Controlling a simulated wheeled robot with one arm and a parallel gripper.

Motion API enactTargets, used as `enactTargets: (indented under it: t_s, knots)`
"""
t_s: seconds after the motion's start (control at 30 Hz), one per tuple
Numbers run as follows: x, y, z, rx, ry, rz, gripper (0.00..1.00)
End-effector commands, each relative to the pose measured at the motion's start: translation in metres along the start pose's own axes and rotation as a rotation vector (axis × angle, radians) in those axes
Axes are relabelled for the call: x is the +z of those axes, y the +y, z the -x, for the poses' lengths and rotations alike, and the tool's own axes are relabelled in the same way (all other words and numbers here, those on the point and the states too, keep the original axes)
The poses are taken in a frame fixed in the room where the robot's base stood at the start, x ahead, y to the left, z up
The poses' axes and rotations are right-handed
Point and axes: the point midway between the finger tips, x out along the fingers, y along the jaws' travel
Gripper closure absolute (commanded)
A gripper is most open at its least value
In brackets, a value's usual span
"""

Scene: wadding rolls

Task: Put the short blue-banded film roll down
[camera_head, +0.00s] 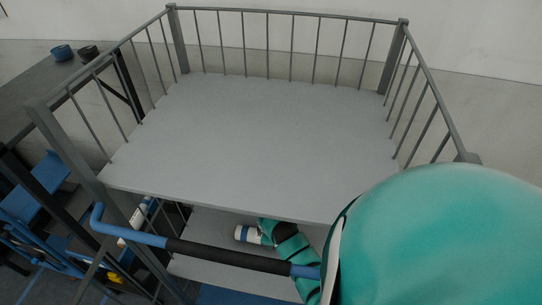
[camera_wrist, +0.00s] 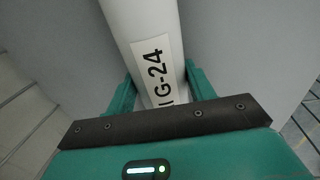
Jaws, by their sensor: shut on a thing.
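The film roll (camera_head: 247,234) is white with a dark blue end, and shows in the head view over the lower shelf (camera_head: 205,224) of a grey cart. My gripper (camera_head: 266,232) is shut on it, partly hidden under the upper shelf's front edge. In the wrist view the white roll (camera_wrist: 143,22) runs between the two teal fingers of my gripper (camera_wrist: 160,85), with a label ending in "G-24" facing the camera. I cannot tell whether the roll touches the lower shelf.
The cart's upper shelf (camera_head: 255,135) is empty, with grey railings around its back and sides. A blue and black handle bar (camera_head: 215,252) crosses the front. A dark table (camera_head: 45,90) with two small bowls stands at left, above blue equipment (camera_head: 45,185).

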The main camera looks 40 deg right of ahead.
Motion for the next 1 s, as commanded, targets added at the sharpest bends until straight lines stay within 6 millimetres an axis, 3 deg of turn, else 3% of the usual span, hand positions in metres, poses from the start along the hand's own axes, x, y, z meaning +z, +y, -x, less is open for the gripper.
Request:
enactTargets:
  t_s: [0.3, 0.33, 0.43, 0.73, 1.0]
  knots:
    - [0.000, 0.000, -0.003, 0.002, 0.000, 0.000, 0.90]
    - [0.000, 0.000, -0.003, 0.001, 0.000, 0.000, 0.43]
    - [0.000, 0.000, -0.002, 0.001, 0.000, 0.000, 0.25]
    - [0.000, 0.000, -0.001, 0.001, 0.000, 0.000, 0.25]
    - [0.000, 0.001, 0.015, 0.003, 0.002, -0.002, 0.25]
